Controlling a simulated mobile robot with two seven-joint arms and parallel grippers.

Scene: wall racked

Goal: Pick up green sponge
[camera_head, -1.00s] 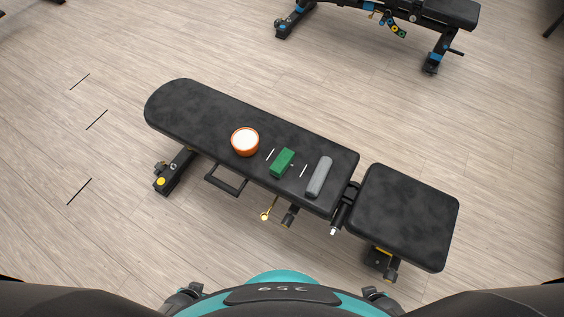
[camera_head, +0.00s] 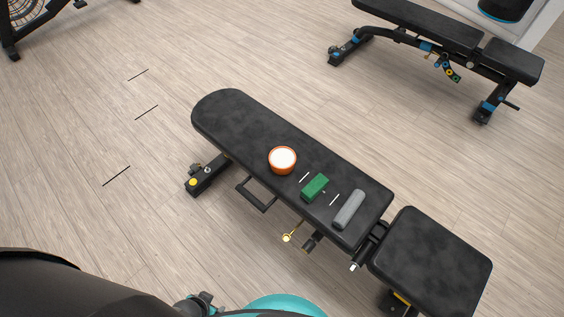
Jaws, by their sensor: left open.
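The green sponge (camera_head: 315,187) is a small block lying on the long black bench pad (camera_head: 240,125). It lies between an orange bowl with white inside (camera_head: 282,160) and a grey roll (camera_head: 349,209), apart from both. My left gripper (camera_head: 203,303) shows only in small part at the bottom edge, beside my dark arm. It is open, well short of the bench and away from the sponge. My right gripper is out of the picture.
The bench's separate seat pad (camera_head: 435,252) is at the lower right. Thin white marks lie on either side of the sponge. A second bench (camera_head: 430,30) stands at the upper right. The wooden floor (camera_head: 110,130) left of the bench is clear.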

